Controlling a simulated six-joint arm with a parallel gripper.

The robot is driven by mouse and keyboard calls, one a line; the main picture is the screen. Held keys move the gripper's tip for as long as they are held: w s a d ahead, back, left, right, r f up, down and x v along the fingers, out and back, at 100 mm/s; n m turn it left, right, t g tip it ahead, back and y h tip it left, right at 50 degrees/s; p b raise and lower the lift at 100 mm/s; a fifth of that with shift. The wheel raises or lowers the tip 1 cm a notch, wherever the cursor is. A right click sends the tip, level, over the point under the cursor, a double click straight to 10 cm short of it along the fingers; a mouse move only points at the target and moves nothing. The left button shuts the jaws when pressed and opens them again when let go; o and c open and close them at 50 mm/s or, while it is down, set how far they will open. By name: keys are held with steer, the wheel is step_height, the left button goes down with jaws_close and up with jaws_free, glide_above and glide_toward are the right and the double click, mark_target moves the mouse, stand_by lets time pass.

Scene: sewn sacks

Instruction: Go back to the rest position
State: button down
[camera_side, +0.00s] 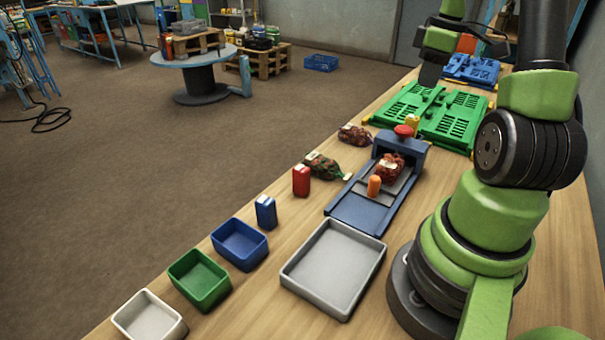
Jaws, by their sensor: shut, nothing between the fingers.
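My gripper (430,76) is a small dark shape at the top right, hanging below the green wrist of my arm, above the far part of the bench. It is shut and holds nothing. It is apart from the sacks. One dark-red filled sack (391,166) lies in the blue station (358,213) with a red knob on top. A second sack (322,167), reddish and green, lies left of the station. A third dark-red sack (355,135) lies behind it.
Green folded crates (470,118) and blue ones (472,68) lie at the bench's far end. A grey tray (333,300), blue bin (262,246), green bin (219,298) and white bin (178,331) stand in front. Red (301,181) and blue (266,212) containers stand left of the station.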

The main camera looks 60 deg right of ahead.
steer(key=w+a+r+m+t, duration=0.1)
steer(key=w+a+r, duration=0.25)
steer(key=a, duration=0.45)
steer(key=w+a+r+m+t, duration=0.1)
steer(key=w+a+r+t, duration=0.1)
steer(key=a+r, duration=0.5)
steer(key=s+a+m+t+y, duration=0.1)
steer(key=s+a, duration=0.2)
steer(key=a, duration=0.4)
steer(key=s+a+f+m+t+y, duration=0.1)
steer(key=s+a, duration=0.3)
steer(key=a, duration=0.4)
steer(key=shift+s+a+m+t, duration=0.15)
steer(key=shift+a+m+t, duration=0.05)
steer(key=shift+m+t, duration=0.2)
